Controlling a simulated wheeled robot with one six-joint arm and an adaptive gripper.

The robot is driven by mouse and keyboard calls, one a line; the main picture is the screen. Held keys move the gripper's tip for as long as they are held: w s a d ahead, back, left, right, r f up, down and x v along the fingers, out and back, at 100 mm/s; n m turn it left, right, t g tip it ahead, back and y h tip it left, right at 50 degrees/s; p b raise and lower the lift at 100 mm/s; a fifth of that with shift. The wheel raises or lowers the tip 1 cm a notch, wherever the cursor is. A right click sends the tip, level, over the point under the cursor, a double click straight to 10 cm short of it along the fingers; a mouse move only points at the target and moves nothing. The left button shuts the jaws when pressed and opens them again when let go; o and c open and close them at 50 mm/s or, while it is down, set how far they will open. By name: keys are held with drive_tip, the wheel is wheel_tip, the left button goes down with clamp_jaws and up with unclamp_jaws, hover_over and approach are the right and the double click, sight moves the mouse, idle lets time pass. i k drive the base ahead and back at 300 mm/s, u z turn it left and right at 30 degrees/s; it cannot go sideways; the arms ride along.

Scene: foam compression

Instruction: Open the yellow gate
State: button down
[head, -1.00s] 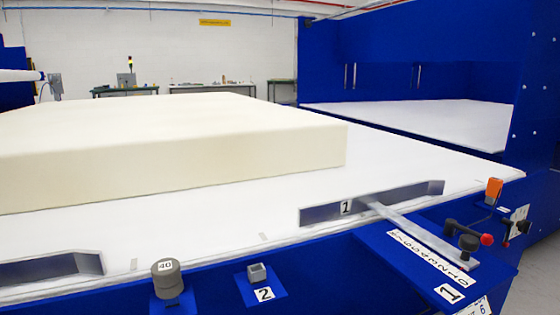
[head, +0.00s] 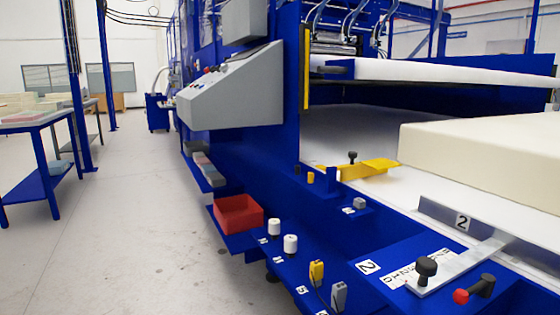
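A low yellow bar or plate (head: 368,168), which looks like the yellow gate, sits at the near edge of the white bed, by the machine's dark opening. A black knob (head: 352,157) stands up on it. Its right end reaches toward the foam block; I cannot tell if it is open or shut. A vertical yellow strip (head: 305,68) is on the machine's blue frame above. My gripper is not in view.
A cream foam block (head: 485,155) lies on the bed at right. A blue ledge holds a red bin (head: 238,213) and several small parts. The floor (head: 120,215) at left is clear.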

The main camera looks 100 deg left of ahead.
sight(352, 170)
drive_tip(key=u, duration=2.85)
drive_tip(key=k, duration=0.45)
drive_tip(key=u, duration=1)
drive_tip(key=i, duration=1.3)
drive_tip(key=z, duration=0.6)
drive_tip(key=i, duration=0.85)
drive_tip(key=z, duration=0.85)
